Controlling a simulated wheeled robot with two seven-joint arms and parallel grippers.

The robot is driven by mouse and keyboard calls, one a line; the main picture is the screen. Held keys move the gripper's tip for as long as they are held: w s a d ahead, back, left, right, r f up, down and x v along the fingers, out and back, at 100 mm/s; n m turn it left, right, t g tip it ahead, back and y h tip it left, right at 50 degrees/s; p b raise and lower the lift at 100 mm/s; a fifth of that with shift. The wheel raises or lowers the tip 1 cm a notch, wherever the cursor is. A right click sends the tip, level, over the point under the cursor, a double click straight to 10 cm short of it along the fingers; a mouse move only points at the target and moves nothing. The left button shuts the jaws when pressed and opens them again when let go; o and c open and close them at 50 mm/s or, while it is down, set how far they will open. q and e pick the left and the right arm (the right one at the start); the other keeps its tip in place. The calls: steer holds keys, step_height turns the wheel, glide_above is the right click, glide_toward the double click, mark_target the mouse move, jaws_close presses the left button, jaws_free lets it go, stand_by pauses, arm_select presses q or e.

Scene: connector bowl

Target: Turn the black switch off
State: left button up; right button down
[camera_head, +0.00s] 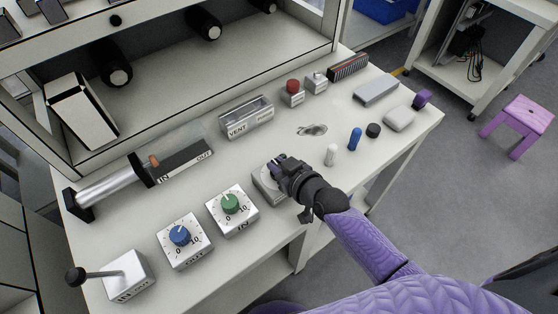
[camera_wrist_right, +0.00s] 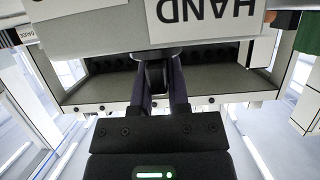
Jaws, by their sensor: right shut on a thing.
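The black switch (camera_wrist_right: 155,72) sits on a pale box (camera_head: 264,186) at the front middle of the bench. My right gripper (camera_head: 279,164) is over this box and hides most of it in the head view. In the right wrist view its two dark fingers (camera_wrist_right: 161,85) are shut on the black switch, one on each side. The box face (camera_wrist_right: 110,32) fills the top of that view, with an upside-down label reading HAND (camera_wrist_right: 205,15). The switch's exact angle is hard to tell. My left gripper is not in view.
Left of the gripper are a green-knob box (camera_head: 232,209), a blue-knob box (camera_head: 184,241) and a lever box (camera_head: 126,277). Behind stands a VENT box (camera_head: 246,117). To the right are a white cylinder (camera_head: 331,154), a blue cylinder (camera_head: 355,139) and a black cap (camera_head: 373,130).

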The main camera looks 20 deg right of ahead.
steer(key=c, duration=0.6)
jaws_free()
steer(key=p+v, duration=0.3)
steer(key=v, duration=0.7)
